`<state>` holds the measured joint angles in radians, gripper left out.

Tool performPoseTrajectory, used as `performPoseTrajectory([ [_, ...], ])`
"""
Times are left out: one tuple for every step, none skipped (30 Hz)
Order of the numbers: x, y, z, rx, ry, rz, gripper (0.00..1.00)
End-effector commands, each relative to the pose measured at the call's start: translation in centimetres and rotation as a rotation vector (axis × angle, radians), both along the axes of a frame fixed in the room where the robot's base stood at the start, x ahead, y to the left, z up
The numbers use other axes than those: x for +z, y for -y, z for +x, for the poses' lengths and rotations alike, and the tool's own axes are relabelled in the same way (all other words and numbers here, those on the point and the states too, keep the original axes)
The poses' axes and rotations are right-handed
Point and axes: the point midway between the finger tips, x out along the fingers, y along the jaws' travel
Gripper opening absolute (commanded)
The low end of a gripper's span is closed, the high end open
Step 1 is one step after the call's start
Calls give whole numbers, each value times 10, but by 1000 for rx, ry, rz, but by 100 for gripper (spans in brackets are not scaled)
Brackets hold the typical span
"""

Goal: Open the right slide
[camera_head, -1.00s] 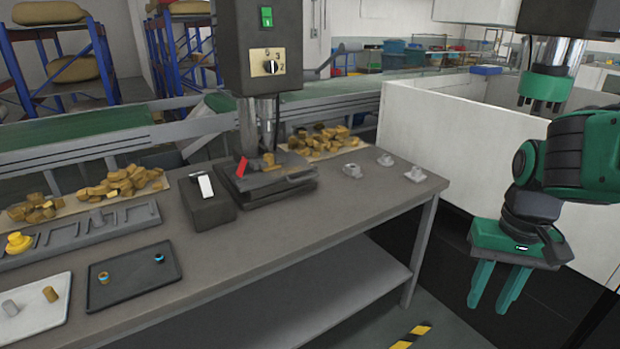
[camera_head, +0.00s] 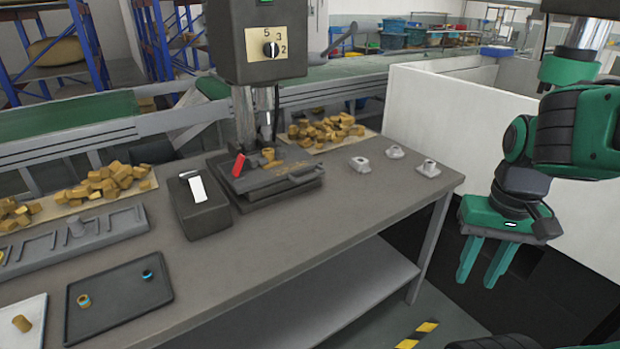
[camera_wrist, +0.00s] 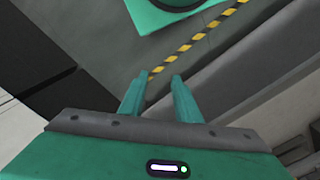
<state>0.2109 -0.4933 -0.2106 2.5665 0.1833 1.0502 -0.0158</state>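No ultrasonic tank and no slide that I can make out shows in either view. My gripper (camera_head: 476,281) hangs at the right of the head view, fingers down, beyond the right end of a grey workbench (camera_head: 330,225). It is apart from the bench and holds nothing. In the wrist view its two fingers (camera_wrist: 159,77) stand apart with bare floor beyond them.
The bench carries a drill press (camera_head: 262,40) with a vise (camera_head: 275,182), a dark box (camera_head: 205,208), a black tray (camera_head: 118,312) and grey metal parts (camera_head: 428,168). A white partition (camera_head: 440,105) stands behind my arm. Yellow-black floor tape (camera_wrist: 195,40) crosses the floor.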

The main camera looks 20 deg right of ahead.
Motion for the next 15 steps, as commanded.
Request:
performPoseTrajectory([
  [2, -2, 5, 21, 26, -12, 30],
  [2, -3, 13, 44, 40, -21, 30],
  [2, -7, 27, 85, 65, -35, 30],
  [2, -11, 41, 121, 90, -47, 30],
  [2, -17, 56, 163, 118, -59, 30],
  [2, -27, 78, 223, 162, -73, 30],
  [1, -37, 95, 268, 197, -79, 30],
  [1, -48, 112, 314, 235, -83, 30],
  [-1, -64, 134, 370, 285, -82, 30],
  [-3, -77, 149, 406, 321, -74, 30],
  [-5, -91, 164, 440, 357, -63, 30],
  [-10, -108, 181, 472, 401, -42, 30],
  [-13, -120, 193, 489, 432, -23, 30],
  [-16, -130, 203, 500, 460, -3, 30],
  [-21, -144, 216, 508, 496, 30, 30],
])
